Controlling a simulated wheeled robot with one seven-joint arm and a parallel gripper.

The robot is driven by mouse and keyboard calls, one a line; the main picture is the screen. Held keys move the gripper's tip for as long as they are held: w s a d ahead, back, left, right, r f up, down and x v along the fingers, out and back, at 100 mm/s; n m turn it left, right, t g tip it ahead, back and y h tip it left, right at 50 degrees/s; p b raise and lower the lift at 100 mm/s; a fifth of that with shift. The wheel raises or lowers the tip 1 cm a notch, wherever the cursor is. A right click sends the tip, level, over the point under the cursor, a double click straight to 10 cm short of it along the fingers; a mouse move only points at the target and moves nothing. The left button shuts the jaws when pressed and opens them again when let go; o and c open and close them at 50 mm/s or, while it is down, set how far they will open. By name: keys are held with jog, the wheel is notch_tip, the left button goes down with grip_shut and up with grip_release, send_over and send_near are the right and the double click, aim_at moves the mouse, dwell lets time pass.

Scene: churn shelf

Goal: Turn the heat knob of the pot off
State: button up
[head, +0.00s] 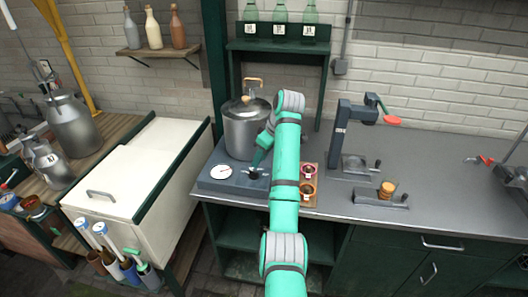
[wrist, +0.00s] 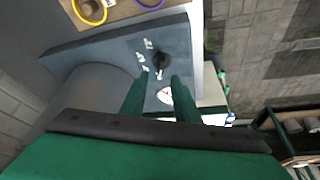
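The metal pot (head: 245,132) with a lid and a tan handle stands on a dark grey heating base (head: 210,183). The base's front has a white dial (head: 221,172) and a black heat knob (head: 253,174). In the wrist view the knob (wrist: 162,61) is a dark round thing with white marks around it, just beyond my fingertips. My gripper (wrist: 161,77) is open and empty, with its two green fingers apart. The dial (wrist: 165,95) shows between the fingers. The pot's grey side (wrist: 92,92) is left of them. In the head view my gripper (head: 261,158) is just above the knob.
A wooden board (head: 308,187) with two small rings lies right of the base. A dark press stand (head: 345,130) and a small grey fixture (head: 380,200) are farther right on the counter. A white chest (head: 130,170) stands at left. The right counter is mostly clear.

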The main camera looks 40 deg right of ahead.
jog(key=shift+v, duration=2.3)
jog(key=shift+a, duration=0.1)
